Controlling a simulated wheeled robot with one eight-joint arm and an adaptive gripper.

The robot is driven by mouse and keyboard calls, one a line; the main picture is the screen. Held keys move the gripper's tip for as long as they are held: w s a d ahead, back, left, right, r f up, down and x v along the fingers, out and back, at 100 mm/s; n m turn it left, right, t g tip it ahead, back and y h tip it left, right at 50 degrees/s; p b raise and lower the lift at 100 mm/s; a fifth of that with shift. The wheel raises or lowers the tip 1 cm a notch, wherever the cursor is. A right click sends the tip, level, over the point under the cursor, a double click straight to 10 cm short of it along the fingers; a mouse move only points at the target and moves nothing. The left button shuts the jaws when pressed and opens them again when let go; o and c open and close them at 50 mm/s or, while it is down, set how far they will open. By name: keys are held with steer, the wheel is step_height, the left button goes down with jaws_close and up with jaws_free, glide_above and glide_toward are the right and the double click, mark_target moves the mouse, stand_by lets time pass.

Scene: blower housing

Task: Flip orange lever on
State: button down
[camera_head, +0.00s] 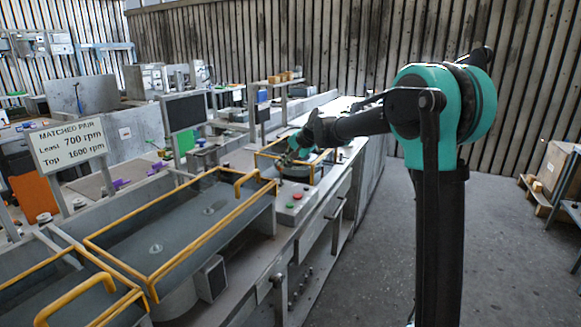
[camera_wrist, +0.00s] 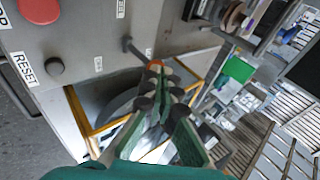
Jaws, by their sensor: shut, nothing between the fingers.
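In the wrist view, a thin dark lever rod (camera_wrist: 137,51) sticks out from a grey panel, and its orange tip (camera_wrist: 156,63) shows right at the ends of my fingers. My gripper (camera_wrist: 154,71) is shut and empty, its fingertips beside or against the orange tip; I cannot tell whether they touch. Part of the lever's end is hidden by the fingers. In the head view my gripper (camera_head: 290,155) is over the far part of the bench, and the lever cannot be made out there.
The grey panel (camera_wrist: 75,35) carries a red button (camera_wrist: 40,8), a dark knob (camera_wrist: 54,67), a RESET label (camera_wrist: 25,69) and small white labels. A yellow-railed tray (camera_head: 180,225) stands nearer on the bench. A dark screen (camera_head: 186,112) stands behind it. The floor at right is mostly clear.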

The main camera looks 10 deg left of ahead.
steer(key=a+h, duration=0.1)
steer(key=w+a+g+h, duration=0.1)
steer(key=a+h, duration=0.1)
steer(key=shift+d, duration=0.25)
steer(key=shift+r, duration=0.15)
steer(key=shift+r, duration=0.7)
steer(key=shift+r, duration=0.1)
steer(key=a+v, duration=0.1)
steer(key=v, duration=1.2)
steer(key=shift+r, duration=0.7)
steer(key=shift+w+a, duration=0.1)
steer(key=shift+w, duration=0.05)
